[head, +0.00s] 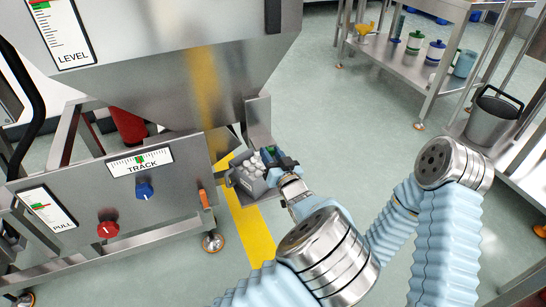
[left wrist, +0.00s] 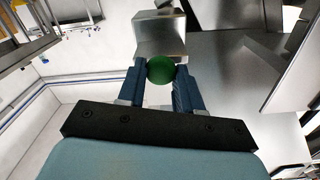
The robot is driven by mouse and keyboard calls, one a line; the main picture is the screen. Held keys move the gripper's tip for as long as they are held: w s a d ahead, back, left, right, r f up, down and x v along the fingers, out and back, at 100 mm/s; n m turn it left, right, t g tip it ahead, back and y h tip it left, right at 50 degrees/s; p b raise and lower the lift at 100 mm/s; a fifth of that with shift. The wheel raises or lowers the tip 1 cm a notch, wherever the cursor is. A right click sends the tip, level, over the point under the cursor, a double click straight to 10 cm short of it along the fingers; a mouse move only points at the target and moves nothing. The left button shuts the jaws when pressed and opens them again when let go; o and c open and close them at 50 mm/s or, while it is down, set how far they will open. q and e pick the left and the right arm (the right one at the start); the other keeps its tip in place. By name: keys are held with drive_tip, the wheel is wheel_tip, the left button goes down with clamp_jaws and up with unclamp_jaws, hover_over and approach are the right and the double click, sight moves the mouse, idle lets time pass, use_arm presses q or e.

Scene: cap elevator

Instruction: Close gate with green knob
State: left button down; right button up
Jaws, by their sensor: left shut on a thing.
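The green knob (left wrist: 160,69) sits between the two blue fingers of my left gripper (left wrist: 159,85) in the left wrist view. The fingers are shut on it. A metal block (left wrist: 161,35) is just beyond the knob; I cannot tell whether it is the gate. In the head view my left gripper (head: 279,160) is at the machine's lower chute (head: 258,120), and it mostly hides the knob. The gate's position is not clear there. My right gripper is not in view.
A metal box with grey caps (head: 249,177) is beside my left gripper. The machine's front panel (head: 175,195) with blue and red knobs stands to the left. A shelf cart (head: 405,68) and a bucket (head: 492,118) are at the right. The floor between is clear.

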sight(266, 145)
use_arm(q)
drive_tip(key=x, duration=0.5)
drive_tip(key=c, duration=0.8)
unclamp_jaws()
drive_tip(key=shift+o, duration=0.2)
drive_tip(key=shift+d, duration=0.1)
drive_tip(key=v, duration=1.3)
drive_tip(key=shift+s+p, duration=0.4)
drive_tip(key=shift+d, duration=0.1)
